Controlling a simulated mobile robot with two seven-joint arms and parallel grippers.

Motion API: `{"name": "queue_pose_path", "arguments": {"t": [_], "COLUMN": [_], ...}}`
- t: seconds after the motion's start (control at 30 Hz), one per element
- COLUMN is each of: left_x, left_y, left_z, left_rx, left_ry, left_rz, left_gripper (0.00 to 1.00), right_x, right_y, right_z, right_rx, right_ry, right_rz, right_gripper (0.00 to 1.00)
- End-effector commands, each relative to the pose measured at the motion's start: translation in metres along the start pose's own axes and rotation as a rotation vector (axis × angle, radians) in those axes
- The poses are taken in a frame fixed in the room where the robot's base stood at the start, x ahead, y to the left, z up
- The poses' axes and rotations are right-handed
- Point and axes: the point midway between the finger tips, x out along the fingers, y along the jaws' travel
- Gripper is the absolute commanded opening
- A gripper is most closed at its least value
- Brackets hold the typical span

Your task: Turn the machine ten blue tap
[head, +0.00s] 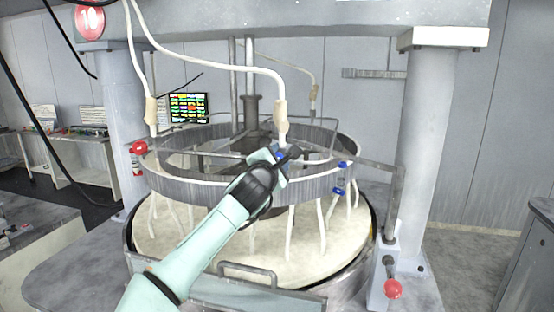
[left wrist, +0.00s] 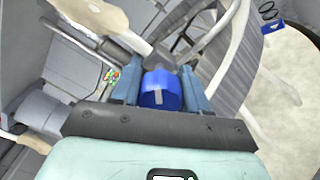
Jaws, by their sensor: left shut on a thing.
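The machine carries a red round sign reading 10 (head: 90,21) at the upper left of the head view. In the left wrist view, a blue tap (left wrist: 161,92) with a pale mark on its face sits between the fingers of my left gripper (left wrist: 160,84). The gripper is shut on it, one finger on each side. In the head view, my left gripper (head: 275,158) is at the near side of the grey ring (head: 210,190), below a white hose; a small part of the blue tap shows there, mostly hidden. My right gripper is not in view.
Other blue taps (head: 339,191) sit to the right on the ring. White hoses (head: 281,100) hang around it above the cream platen (head: 190,230). A red knob (head: 393,289) stands at the lower right. Thick pillars (head: 425,150) flank the machine.

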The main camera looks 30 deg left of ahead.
Motion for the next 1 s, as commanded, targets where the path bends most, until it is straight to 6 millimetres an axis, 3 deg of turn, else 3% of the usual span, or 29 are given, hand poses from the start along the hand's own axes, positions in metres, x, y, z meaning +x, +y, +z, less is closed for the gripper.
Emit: {"name": "queue_pose_path", "arguments": {"t": [0.43, 0.47, 0.5, 0.83, 1.0], "left_x": [-0.002, -0.002, -0.002, -0.002, -0.021], "left_y": [0.005, 0.005, 0.005, 0.002, 0.000], "left_z": [0.004, 0.004, 0.004, 0.001, -0.001], "left_rx": [0.008, 0.008, 0.008, 0.008, 0.011], "left_ry": [-0.010, -0.011, -0.010, -0.004, -0.002], "left_rz": [0.009, 0.010, 0.009, 0.003, 0.003], "left_gripper": [0.14, 0.54, 0.67, 0.69, 0.69], "right_x": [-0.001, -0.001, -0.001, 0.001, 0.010], "right_y": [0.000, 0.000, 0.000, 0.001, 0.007], "right_z": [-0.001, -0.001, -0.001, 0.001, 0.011], "right_rx": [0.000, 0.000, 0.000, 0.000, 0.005], "right_ry": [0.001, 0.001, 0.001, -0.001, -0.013], "right_rz": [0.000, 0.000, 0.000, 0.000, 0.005], "right_gripper": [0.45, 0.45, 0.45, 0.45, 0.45]}}
